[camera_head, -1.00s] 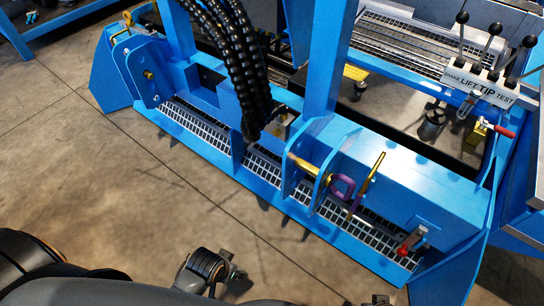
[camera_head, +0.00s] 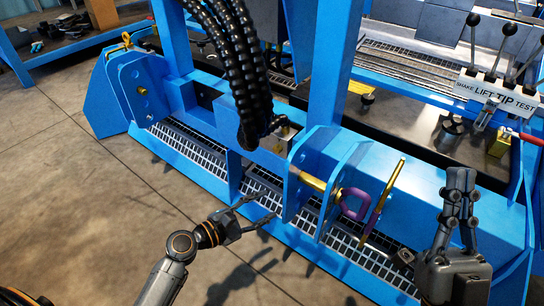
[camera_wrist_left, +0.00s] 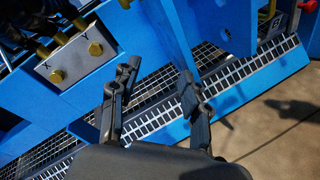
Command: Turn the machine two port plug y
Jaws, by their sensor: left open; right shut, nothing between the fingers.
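A metal port block (camera_wrist_left: 75,60) sits on the blue machine at the upper left of the left wrist view. It bears the letters X and Y, with a brass plug Y (camera_wrist_left: 95,48) and a brass plug X (camera_wrist_left: 57,76). In the head view the block (camera_head: 284,136) is small, beside the black hoses, and its letters are unreadable. My left gripper (camera_head: 264,206) is open and empty, in front of and below the block, over the grating; its fingers also show in the left wrist view (camera_wrist_left: 157,82). My right gripper (camera_head: 460,178) is shut and empty, pointing up at the right.
Blue bracket plates (camera_head: 312,165) with a brass pin and a purple ring (camera_head: 354,204) stand right of the block. Thick black hoses (camera_head: 235,70) hang above it. A lever panel (camera_head: 500,92) is at the upper right. Open floor (camera_head: 60,200) lies at the left.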

